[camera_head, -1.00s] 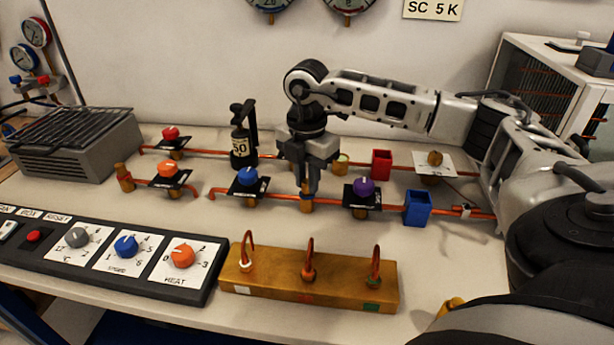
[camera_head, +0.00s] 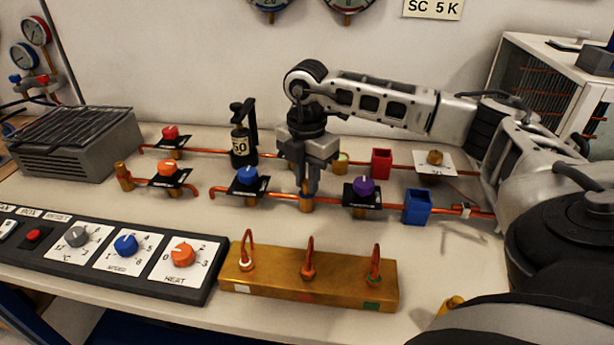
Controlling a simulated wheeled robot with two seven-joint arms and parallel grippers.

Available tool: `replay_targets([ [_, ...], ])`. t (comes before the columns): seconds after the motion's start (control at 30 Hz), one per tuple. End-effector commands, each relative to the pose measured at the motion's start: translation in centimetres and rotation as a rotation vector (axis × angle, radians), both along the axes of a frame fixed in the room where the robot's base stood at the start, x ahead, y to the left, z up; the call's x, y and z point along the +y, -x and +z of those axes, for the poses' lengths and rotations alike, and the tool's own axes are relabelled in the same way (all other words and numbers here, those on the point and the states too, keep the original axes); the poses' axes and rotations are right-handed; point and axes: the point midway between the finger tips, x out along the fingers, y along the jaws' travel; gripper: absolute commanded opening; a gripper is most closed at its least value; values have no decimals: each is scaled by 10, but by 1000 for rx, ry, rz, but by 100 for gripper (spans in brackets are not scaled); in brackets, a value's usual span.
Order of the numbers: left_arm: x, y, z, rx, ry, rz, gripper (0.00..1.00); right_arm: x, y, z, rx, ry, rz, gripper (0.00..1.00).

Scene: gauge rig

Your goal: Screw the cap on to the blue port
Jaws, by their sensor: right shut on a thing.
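My right gripper (camera_head: 309,187) points straight down over a brass port (camera_head: 306,204) on the front copper pipe, between the blue-knob valve and the purple-knob valve. Its fingers are shut right at the top of this port, on a small thing that they almost wholly hide, likely the cap. A blue band at the port's top is barely visible, so I cannot tell how far the cap is seated. My left gripper is not in view.
A blue-knob valve (camera_head: 247,177) and a purple-knob valve (camera_head: 362,190) flank the gripper closely. A red box (camera_head: 381,163) and a blue box (camera_head: 417,207) stand to the right. A brass manifold block (camera_head: 310,277) with hooked tubes lies in front.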

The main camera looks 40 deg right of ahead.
Motion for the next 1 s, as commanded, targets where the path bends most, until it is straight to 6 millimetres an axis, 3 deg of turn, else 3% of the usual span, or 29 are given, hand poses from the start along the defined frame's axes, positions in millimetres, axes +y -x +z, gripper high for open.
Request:
replay_targets([
  [0.3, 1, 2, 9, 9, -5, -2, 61, 0, 0, 1, 2, -1, -374, 0],
  [0.77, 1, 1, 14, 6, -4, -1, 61, 0, 0, 1, 0, -1, -472, 0],
  [1.0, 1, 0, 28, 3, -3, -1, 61, 0, 0, 2, 2, -1, -762, 0],
])
